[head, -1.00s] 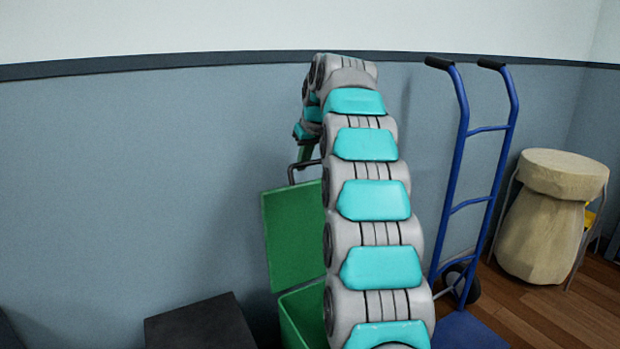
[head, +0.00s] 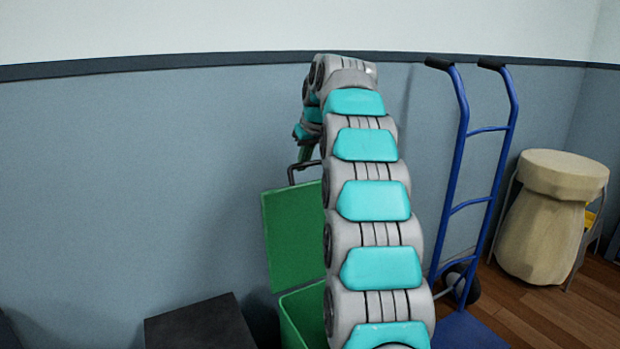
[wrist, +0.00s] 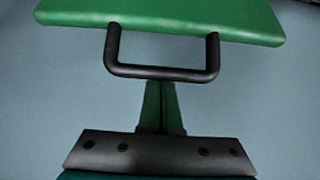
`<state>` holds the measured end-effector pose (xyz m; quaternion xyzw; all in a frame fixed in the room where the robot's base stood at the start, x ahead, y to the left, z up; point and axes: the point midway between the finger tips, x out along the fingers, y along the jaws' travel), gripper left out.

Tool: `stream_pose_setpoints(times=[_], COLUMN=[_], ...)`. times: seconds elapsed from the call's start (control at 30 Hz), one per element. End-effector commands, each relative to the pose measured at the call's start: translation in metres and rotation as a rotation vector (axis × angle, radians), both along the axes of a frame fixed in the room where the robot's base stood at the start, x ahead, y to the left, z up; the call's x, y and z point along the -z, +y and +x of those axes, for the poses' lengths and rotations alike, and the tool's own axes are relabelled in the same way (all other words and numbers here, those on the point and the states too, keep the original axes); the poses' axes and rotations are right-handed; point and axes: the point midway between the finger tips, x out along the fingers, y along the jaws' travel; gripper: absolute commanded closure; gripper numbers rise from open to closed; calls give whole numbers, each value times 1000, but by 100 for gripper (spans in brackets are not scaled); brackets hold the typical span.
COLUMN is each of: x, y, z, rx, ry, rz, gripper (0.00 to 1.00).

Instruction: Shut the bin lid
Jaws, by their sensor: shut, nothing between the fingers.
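The green bin (head: 297,318) stands low in the head view, partly hidden behind my arm. Its green lid (head: 290,238) is up, upright against the wall side, with a black handle (head: 291,172) at its top edge. In the wrist view the lid (wrist: 170,18) fills the top and the U-shaped handle (wrist: 160,73) points toward my gripper (wrist: 160,86). My green fingers are shut and empty, their tips at the handle's crossbar. I cannot tell whether they touch it. In the head view only a bit of the gripper (head: 305,153) shows beside the handle.
A blue hand truck (head: 455,190) stands right of my arm. A beige padded stool-like object (head: 545,220) stands farther right. A dark box (head: 205,325) is left of the bin. The grey-blue wall (head: 130,170) is close behind the lid.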

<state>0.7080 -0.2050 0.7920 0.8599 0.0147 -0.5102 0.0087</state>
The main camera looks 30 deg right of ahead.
Motion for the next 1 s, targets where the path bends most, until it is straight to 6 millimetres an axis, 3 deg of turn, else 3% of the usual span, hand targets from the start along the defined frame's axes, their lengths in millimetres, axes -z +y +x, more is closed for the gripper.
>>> stream_pose_setpoints(times=[0.6, 1.0], x=[1, 6], y=[0, -1], z=[-1, -29], rx=[0, 0], ry=[0, -1], rz=[0, -1], gripper=[100, 100])
